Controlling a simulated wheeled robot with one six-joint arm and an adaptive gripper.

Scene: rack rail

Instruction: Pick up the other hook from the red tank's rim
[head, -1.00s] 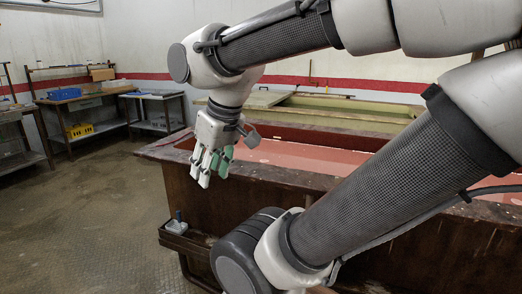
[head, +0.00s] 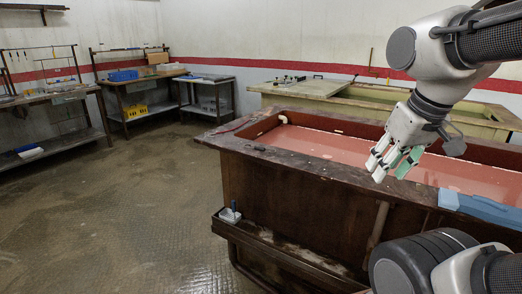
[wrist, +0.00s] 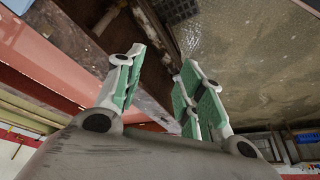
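The red tank (head: 300,200) stands at centre right, brown outside with a red inside and pale red liquid. Its rim (head: 235,142) is dark and worn. A small dark and white item (head: 260,148) lies on the near rim towards the left corner; I cannot tell whether it is a hook. My gripper (head: 384,170) points down over the near rim, right of that item. In the wrist view my gripper (wrist: 158,92) shows green-padded fingers spread apart with nothing between them. The tank rim (wrist: 85,45) shows behind them. I see no clear hook there.
A low ledge (head: 275,258) with a small white-and-blue item (head: 230,215) runs along the tank's front. A green tank (head: 380,100) stands behind. Workbenches (head: 150,92) line the back left. The floor at left is clear.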

